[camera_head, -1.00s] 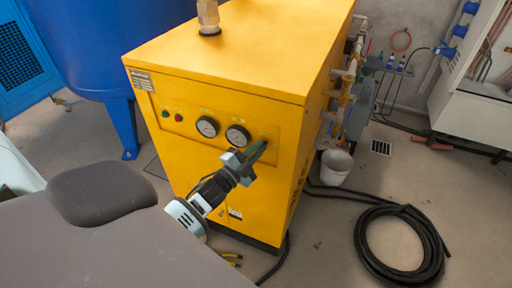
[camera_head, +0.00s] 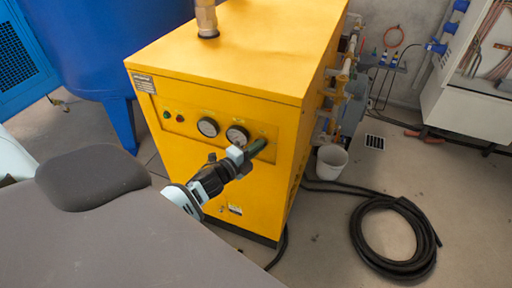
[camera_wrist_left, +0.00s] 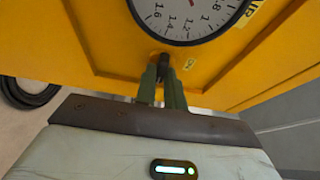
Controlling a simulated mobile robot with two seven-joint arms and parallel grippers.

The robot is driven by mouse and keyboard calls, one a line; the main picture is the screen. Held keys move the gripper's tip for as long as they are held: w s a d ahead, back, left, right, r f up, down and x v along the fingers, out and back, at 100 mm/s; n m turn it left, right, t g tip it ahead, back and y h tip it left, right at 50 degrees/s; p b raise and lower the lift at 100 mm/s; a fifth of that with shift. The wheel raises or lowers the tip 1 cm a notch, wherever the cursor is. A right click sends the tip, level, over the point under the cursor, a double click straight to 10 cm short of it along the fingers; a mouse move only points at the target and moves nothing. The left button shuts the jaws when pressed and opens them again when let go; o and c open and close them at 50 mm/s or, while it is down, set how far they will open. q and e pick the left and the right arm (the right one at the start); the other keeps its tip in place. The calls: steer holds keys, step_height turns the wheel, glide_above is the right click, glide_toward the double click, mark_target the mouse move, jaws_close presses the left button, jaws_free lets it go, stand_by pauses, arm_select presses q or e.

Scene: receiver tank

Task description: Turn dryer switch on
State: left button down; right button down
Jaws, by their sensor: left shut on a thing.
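The yellow dryer (camera_head: 225,75) stands in the middle of the head view, with a green and a red button and two round gauges on its front panel. My left gripper (camera_head: 256,148) is at the panel, just right of the right gauge (camera_head: 237,135). In the left wrist view, the gripper's green fingers (camera_wrist_left: 162,82) are shut on a small dark switch knob (camera_wrist_left: 163,62) below the gauge (camera_wrist_left: 187,12). The fingers hide most of the knob, so its turn position cannot be told. My right gripper is not in view.
A blue tank (camera_head: 110,45) stands behind left of the dryer. A white cabinet (camera_head: 470,100) is at the back right.

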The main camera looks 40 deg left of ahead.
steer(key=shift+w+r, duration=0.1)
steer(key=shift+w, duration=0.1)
arm_select(q)
steer(key=c, duration=1.5)
jaws_free()
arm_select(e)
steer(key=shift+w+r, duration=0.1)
arm_select(q)
steer(key=shift+s, duration=0.1)
steer(key=shift+s+a, duration=0.2)
steer(key=shift+s, duration=1.05)
steer(key=shift+s+a, duration=0.2)
steer(key=shift+s, duration=1.1)
steer(key=shift+s+a, duration=0.2)
steer(key=shift+s, duration=1.05)
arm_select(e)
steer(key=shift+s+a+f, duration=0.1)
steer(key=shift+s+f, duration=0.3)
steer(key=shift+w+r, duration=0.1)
